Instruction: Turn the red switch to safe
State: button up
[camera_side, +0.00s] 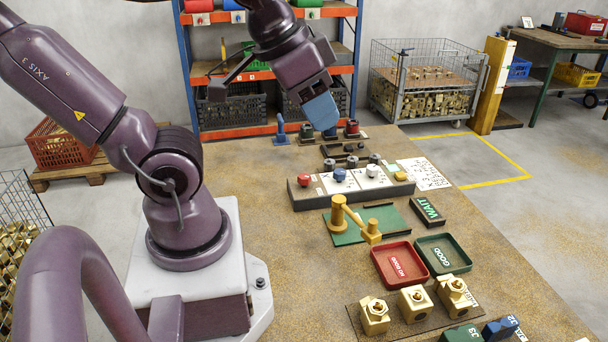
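Two red items could be the switch, and I cannot tell which. A red knob (303,180) sits at the left end of the grey control panel (330,203), beside a blue knob (339,175) and a white knob (372,171). A small red-topped device (352,128) stands at the table's far edge. Their markings and settings are too small to read. My gripper (321,112) hangs above the far part of the table, apart from the panel and left of the far red device. Its blue end is seen side-on, so its opening is hidden.
Blue (281,131) and green (306,133) devices stand at the far edge. A brass post fixture (338,214), red tray (399,264), green tray (443,254), WAIT block (427,210) and brass blocks (415,303) occupy the nearer table.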

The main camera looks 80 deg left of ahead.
jog(key=o, duration=0.3)
jog(key=w+a+f+n+g, duration=0.1)
jog(key=a+f+n+g, duration=0.1)
jog(key=a, duration=0.4)
jog(key=w+a+f+n+g, duration=0.2)
jog(key=a+f, duration=0.3)
jog(key=a, duration=0.2)
jog(key=shift+w+a+f+g, duration=0.15)
jog(key=shift+w+f+g, duration=0.15)
jog(key=m, duration=0.5)
send_near(304, 176)
jog(key=shift+g, duration=0.4)
jog(key=f, duration=0.9)
jog(key=shift+w+a+f, duration=0.1)
jog(key=shift+w+f, duration=0.05)
jog(key=shift+w, duration=0.2)
jog(key=shift+c, duration=0.2)
jog(key=c, duration=0.9)
